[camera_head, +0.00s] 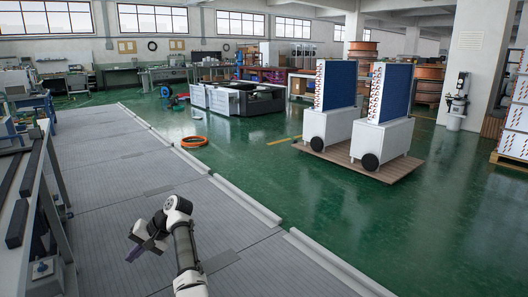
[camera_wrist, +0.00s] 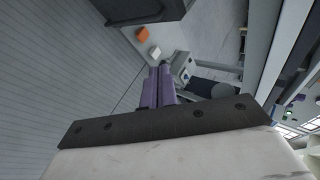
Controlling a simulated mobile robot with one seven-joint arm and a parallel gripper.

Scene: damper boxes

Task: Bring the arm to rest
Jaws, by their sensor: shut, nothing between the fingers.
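My arm reaches forward over the grey slatted floor in the head view, with its wrist bent toward the left. My gripper (camera_head: 136,252) is at the arm's left end, above the floor and clear of the bench. Its purple fingers also show in the wrist view (camera_wrist: 158,78), pressed side by side. They are shut with nothing between them.
A workbench (camera_head: 25,190) runs along the left edge. Low light-coloured rails (camera_head: 235,201) border the grey floor (camera_head: 110,170). Two white boxes with blue panels (camera_head: 391,95) stand on a wooden platform (camera_head: 360,172) at right. An orange hose coil (camera_head: 194,142) lies on the open green floor.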

